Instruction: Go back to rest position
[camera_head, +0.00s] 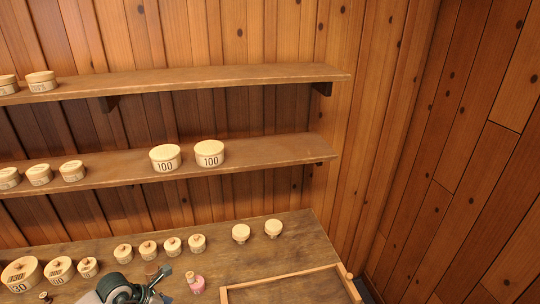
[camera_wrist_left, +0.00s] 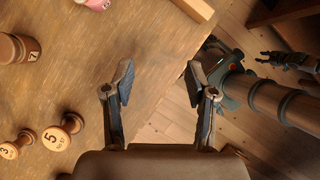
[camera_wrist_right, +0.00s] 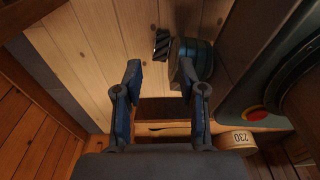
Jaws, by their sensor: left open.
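My left gripper (camera_wrist_left: 160,85) is open and empty in the left wrist view, over the table's edge, with floor beneath its right side. Part of my left arm shows at the bottom of the head view, low over the table (camera_head: 225,260). My right gripper (camera_wrist_right: 160,78) is open and empty in the right wrist view, with pale floorboards beyond its fingers. It is out of the head view. Several turned wooden spools stand on the table, among them one marked 5 (camera_wrist_left: 55,138), one marked 3 (camera_wrist_left: 14,148) and one marked 7 (camera_wrist_left: 15,48).
A pink spool (camera_head: 196,284) stands beside a wooden-edged tray (camera_head: 285,280) at the table's front right. Two shelves hold round lidded boxes, two marked 100 (camera_head: 165,160) (camera_head: 210,155). A round box marked 230 (camera_wrist_right: 237,141) shows in the right wrist view.

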